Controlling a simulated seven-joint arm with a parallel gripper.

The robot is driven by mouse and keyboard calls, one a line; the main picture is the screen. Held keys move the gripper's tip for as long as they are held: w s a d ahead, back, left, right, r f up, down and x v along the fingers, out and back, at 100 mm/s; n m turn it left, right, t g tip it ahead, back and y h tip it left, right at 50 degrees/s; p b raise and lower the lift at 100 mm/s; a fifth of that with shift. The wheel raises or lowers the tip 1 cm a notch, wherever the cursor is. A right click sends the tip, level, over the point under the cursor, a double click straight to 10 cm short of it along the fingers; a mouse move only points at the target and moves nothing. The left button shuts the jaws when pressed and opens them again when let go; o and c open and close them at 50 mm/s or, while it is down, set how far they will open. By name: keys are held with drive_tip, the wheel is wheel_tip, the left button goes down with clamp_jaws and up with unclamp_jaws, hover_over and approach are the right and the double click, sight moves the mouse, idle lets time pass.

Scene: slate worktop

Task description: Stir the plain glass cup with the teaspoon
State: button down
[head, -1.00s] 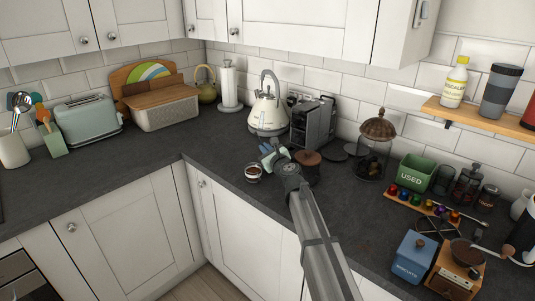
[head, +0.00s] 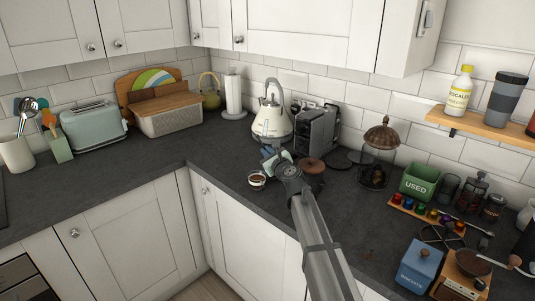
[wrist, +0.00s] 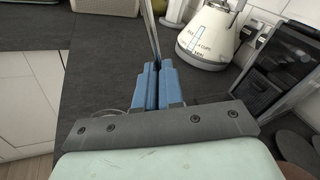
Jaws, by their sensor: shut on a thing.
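The plain glass cup (head: 257,181) stands on the worktop near its front edge, with dark brown contents. My gripper (head: 267,157) is just behind and to the right of the cup in the head view, above the worktop. In the wrist view its blue fingers (wrist: 158,83) are shut on the thin metal teaspoon (wrist: 151,32), whose shaft runs up out of the frame. A faint clear rim beside the fingers looks like the cup (wrist: 104,113), mostly hidden by my gripper. The spoon's bowl is not visible, so I cannot tell whether it is inside the cup.
A cream kettle (head: 271,121) and a dark coffee machine (head: 315,132) stand behind my gripper. A brown-lidded container (head: 312,167) is close on its right. A rack of coloured capsules (head: 426,213) lies farther right. The worktop left of the cup is clear.

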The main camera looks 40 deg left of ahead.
wheel_tip(320, 180, up, 5)
idle(0.9)
drive_tip(key=shift+d, duration=0.1)
